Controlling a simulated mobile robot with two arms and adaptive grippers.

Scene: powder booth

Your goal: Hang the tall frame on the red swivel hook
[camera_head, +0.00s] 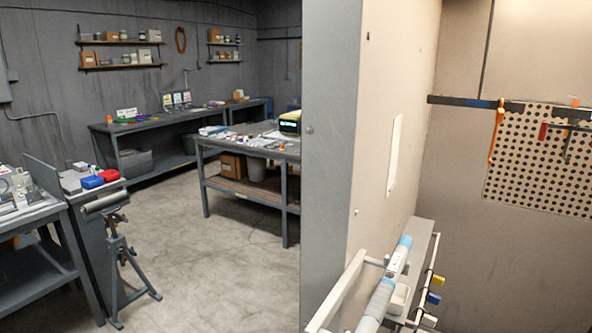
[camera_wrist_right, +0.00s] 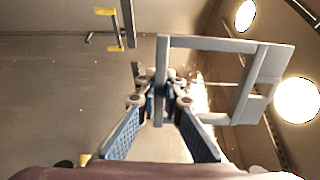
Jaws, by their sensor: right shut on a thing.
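In the right wrist view my right gripper (camera_wrist_right: 158,95) is shut on one long bar of the tall frame (camera_wrist_right: 216,44), a grey rectangle with cross bars that extends to the right of the fingers. In the head view pale bars (camera_head: 338,288) beside my right arm look like part of this frame; the gripper's fingers are hidden there. A red hook (camera_head: 543,131) shows at the right, in front of the perforated panel and below a dark rail (camera_head: 460,100). The frame is apart from it. My left gripper is not in view.
An orange hanging piece (camera_head: 496,130) is left of the red hook. A rack with yellow (camera_head: 437,280) and blue (camera_head: 433,297) pieces stands right of my arm. A grey booth wall (camera_head: 330,150) rises on the left. The perforated panel (camera_head: 530,180) is at the back.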

